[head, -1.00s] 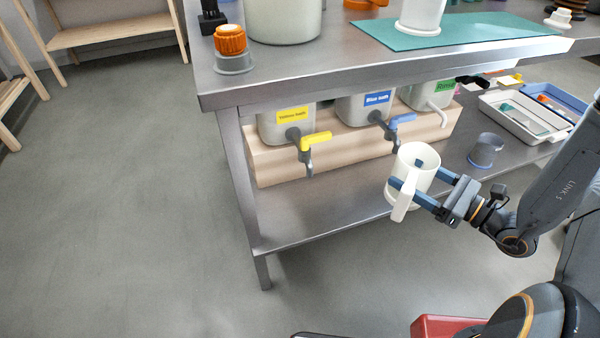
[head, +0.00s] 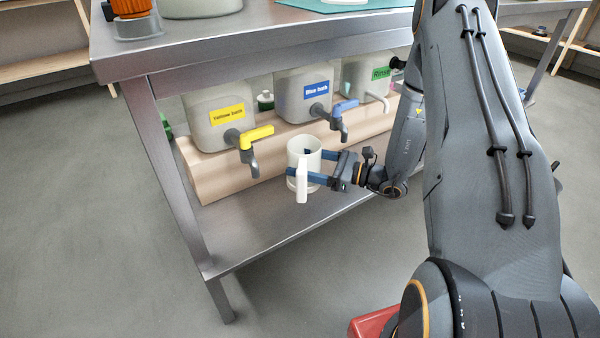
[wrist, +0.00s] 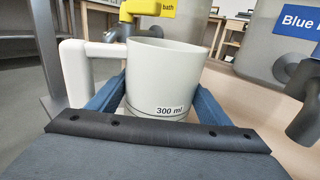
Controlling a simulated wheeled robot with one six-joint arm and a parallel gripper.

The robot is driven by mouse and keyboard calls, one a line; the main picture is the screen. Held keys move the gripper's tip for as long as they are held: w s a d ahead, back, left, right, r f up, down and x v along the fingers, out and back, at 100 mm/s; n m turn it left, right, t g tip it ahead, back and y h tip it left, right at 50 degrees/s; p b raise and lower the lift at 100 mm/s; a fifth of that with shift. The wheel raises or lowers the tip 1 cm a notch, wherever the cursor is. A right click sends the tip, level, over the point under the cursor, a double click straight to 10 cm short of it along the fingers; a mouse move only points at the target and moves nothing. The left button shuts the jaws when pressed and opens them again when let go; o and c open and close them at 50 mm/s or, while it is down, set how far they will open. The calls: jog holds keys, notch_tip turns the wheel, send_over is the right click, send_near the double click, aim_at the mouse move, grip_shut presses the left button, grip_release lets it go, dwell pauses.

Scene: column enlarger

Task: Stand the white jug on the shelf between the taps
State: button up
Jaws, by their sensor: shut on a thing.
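The white jug (head: 303,156) is upright in my gripper (head: 306,176), whose blue fingers are shut around its body. In the head view the jug is over the lower metal shelf (head: 262,226), in front of and between the yellow tap (head: 250,145) and the blue tap (head: 338,119). I cannot tell whether its base touches the shelf. In the wrist view the jug (wrist: 165,80) shows a "300 ml" mark, with its handle (wrist: 75,72) to the left. The yellow tap (wrist: 148,8) shows behind it and the blue bath's tap (wrist: 305,95) at right.
Canisters labelled yellow bath (head: 215,112), blue bath (head: 300,90) and Rinse (head: 365,75) stand on a wooden riser (head: 215,172). The upper bench edge (head: 200,48) overhangs the shelf. The shelf's front left is bare. My arm hides the shelf's right part.

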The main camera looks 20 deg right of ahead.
jog(key=shift+w+f+b, duration=0.4)
jog(key=shift+w+f, duration=0.2)
jog(key=shift+w, duration=0.3)
jog(key=shift+s+r+p, duration=0.1)
jog(key=shift+p, duration=0.2)
jog(key=shift+f+b, duration=1.5)
jog(key=shift+f, duration=1.45)
jog(key=shift+f, duration=0.6)
jog(key=o, duration=1.9)
jog(key=shift+o, duration=0.2)
jog(key=shift+d, duration=0.1)
